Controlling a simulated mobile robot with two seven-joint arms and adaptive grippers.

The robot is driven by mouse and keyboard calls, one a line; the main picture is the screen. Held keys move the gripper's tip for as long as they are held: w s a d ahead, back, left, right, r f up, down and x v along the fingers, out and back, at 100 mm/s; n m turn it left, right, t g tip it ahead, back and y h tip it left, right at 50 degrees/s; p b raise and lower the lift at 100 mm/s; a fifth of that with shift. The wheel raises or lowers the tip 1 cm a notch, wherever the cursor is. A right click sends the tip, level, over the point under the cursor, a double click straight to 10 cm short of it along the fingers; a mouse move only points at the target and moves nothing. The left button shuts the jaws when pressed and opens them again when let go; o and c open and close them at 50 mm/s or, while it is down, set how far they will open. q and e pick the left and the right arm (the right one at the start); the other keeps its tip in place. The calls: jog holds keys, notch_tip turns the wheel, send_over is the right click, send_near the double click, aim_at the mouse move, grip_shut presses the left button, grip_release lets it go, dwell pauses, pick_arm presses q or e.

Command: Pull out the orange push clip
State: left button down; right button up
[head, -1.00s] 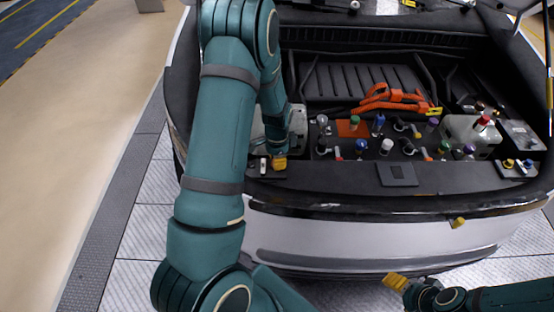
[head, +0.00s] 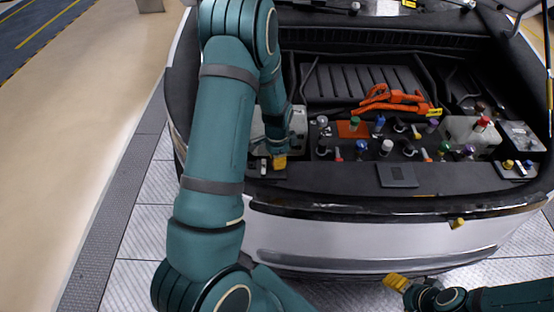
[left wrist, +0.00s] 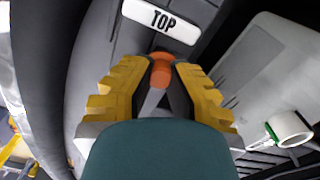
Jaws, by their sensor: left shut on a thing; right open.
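The orange push clip (left wrist: 161,72) shows in the left wrist view, between the yellow fingers of my left gripper (left wrist: 160,82). Its round orange head stands up between the fingertips, with a grey shank below it. The left gripper is shut on it. In the head view, the left gripper (head: 279,161) is at the front left of the engine bay, and the clip is hidden there. My right gripper (head: 397,282) is low in front of the bumper, away from the clip. It is open and empty, and only part of it shows.
A white "TOP" label (left wrist: 161,20) lies just beyond the clip. Several coloured caps, an orange cable (head: 390,99) and a white tank (head: 468,135) fill the bay to the right. The light bumper (head: 340,235) runs along the front. The floor at left is clear.

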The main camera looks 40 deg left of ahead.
pick_arm(q)
jog(key=shift+w+r, duration=0.1)
jog(key=shift+r, duration=0.05)
jog(key=shift+r+p, duration=1.4)
jog(key=shift+r, duration=0.6)
